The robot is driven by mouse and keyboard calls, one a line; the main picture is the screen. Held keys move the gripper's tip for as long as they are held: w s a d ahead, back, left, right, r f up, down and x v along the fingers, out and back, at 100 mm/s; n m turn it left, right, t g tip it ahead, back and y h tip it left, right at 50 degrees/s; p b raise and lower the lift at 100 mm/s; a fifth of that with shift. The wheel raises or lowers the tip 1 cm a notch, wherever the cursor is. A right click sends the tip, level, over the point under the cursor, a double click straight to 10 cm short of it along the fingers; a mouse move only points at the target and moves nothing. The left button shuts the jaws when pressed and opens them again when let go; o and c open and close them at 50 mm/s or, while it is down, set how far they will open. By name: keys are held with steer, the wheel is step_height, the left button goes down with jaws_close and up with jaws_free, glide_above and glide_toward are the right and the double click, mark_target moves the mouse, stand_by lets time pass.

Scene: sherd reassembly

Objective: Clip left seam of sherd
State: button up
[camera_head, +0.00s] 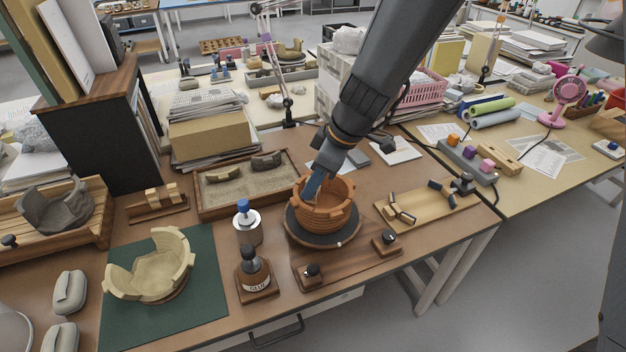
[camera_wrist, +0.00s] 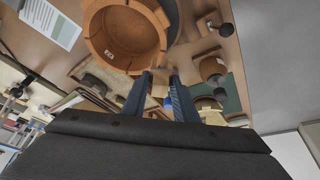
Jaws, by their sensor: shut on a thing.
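The orange-brown pot (camera_head: 326,217) stands on a dark round turntable (camera_head: 300,238), its rim uneven. The pot also shows in the wrist view (camera_wrist: 128,38), up close and seen into from above. My gripper (camera_head: 312,188) reaches down at the left part of the pot's rim. In the wrist view my gripper (camera_wrist: 160,78) has its fingers a little apart, closed on a small tan piece between them, apparently a clip; it is mostly hidden. I cannot tell whether it touches the pot wall. Other clips (camera_head: 402,213) lie on a light wooden board to the right.
A glue bottle (camera_head: 253,275) and a white jar with blue cap (camera_head: 247,222) stand left of the turntable. Behind is a sand tray (camera_head: 205,205) with sherds. A cream pot (camera_head: 152,268) sits on a green mat (camera_head: 205,310). Black-knobbed blocks (camera_head: 386,242) stand in front.

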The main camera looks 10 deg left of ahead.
mark_target(310, 209)
steer(key=shift+f+b, duration=0.8)
steer(key=shift+f, duration=0.8)
steer(key=shift+b, duration=0.45)
steer(key=shift+d+f+b, duration=0.1)
steer(key=shift+b, duration=0.85)
steer(key=shift+f+b, duration=1.45)
steer(key=shift+b, duration=0.95)
stand_by(1.9)
stand_by(0.4)
steer(key=o, duration=0.8)
